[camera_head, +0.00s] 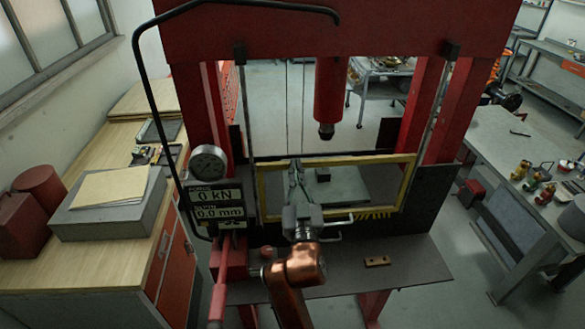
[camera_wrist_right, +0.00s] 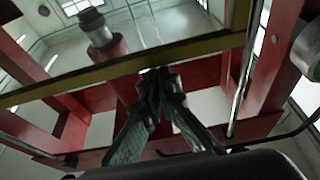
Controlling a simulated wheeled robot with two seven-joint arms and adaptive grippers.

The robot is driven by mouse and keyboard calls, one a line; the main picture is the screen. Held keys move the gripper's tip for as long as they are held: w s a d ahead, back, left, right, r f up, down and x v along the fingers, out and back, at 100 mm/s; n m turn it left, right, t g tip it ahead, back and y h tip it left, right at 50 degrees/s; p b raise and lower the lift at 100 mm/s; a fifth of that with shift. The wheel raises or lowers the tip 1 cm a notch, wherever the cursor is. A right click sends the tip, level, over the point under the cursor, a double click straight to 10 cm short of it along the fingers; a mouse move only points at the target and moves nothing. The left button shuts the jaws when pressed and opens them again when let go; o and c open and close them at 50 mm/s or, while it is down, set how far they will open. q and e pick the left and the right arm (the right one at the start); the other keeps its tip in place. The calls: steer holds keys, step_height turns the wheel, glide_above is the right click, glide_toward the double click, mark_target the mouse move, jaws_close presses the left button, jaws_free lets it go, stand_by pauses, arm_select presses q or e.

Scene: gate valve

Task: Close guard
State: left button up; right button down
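The guard (camera_head: 400,200) is a yellow-edged frame with a see-through panel, standing across the lower front of the red press opening. Its upper bar sits well below the ram (camera_head: 328,100). My right gripper (camera_head: 296,165) is in front of the panel with its fingertips up at the upper bar. In the right wrist view the fingertips of my right gripper (camera_wrist_right: 158,80) come together right at the yellow bar of the guard (camera_wrist_right: 95,72). Whether the bar is between them cannot be told. My left gripper is not in view.
The red press (camera_head: 410,28) has uprights on both sides. A gauge and a display panel (camera_head: 215,200) stand left of the guard. The press's dark front shelf (camera_head: 400,270) holds a small wooden block (camera_head: 377,261). Benches (camera_head: 95,265) flank the press.

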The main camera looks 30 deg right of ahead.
steer(key=shift+w+f, duration=0.15)
steer(key=shift+f, duration=0.25)
step_height(320, 180, up, 11)
steer(key=shift+s+f, duration=0.15)
steer(key=shift+s, duration=0.05)
